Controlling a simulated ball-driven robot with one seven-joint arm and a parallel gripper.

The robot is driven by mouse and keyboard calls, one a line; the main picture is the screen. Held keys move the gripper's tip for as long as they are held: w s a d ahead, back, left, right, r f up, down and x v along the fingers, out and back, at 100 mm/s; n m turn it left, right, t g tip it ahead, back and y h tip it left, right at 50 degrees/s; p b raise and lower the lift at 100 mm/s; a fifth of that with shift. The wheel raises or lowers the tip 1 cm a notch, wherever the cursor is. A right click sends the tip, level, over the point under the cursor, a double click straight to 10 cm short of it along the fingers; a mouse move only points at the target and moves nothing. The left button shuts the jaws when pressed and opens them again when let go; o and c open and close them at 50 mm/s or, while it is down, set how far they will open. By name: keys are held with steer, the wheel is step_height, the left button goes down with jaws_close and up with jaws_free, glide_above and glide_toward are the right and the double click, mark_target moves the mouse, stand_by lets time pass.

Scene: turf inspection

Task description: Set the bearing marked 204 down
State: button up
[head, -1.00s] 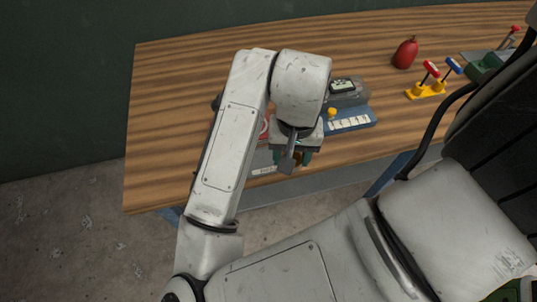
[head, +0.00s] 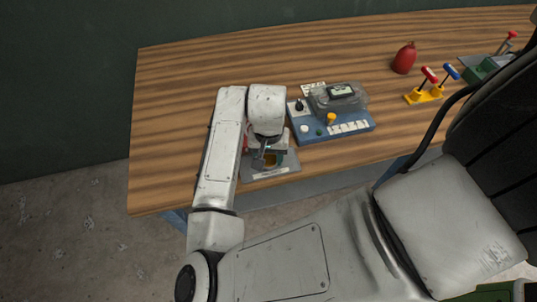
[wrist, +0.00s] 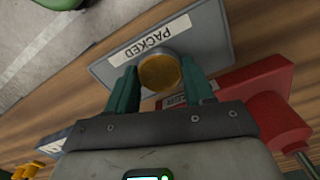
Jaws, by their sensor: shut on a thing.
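A round brass-coloured piece, taken as the bearing (wrist: 160,72), sits between the two green fingers of my gripper (wrist: 160,84) in the wrist view. The fingers are shut on it; no 204 mark can be read. Behind it is a grey tray (wrist: 115,66) with a label reading PACKED. The bearing is over the tray's edge region near the label; I cannot tell whether it touches. In the head view my gripper (head: 269,160) is over the same grey tray (head: 284,171) at the table's front edge, and my arm hides part of it.
A blue device (head: 345,130) with a display and buttons stands right of my gripper. A red object (wrist: 270,103) is beside the tray in the wrist view, mostly hidden in the head view. A red bulb (head: 404,58) and yellow tool stand (head: 424,96) are farther right. The table's back is clear.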

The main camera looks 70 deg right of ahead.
mark_target(269, 160)
steer(key=shift+f, duration=0.2)
steer(key=o, duration=1.3)
steer(key=shift+r, duration=0.1)
step_height(269, 160, up, 12)
steer(key=shift+r, duration=0.15)
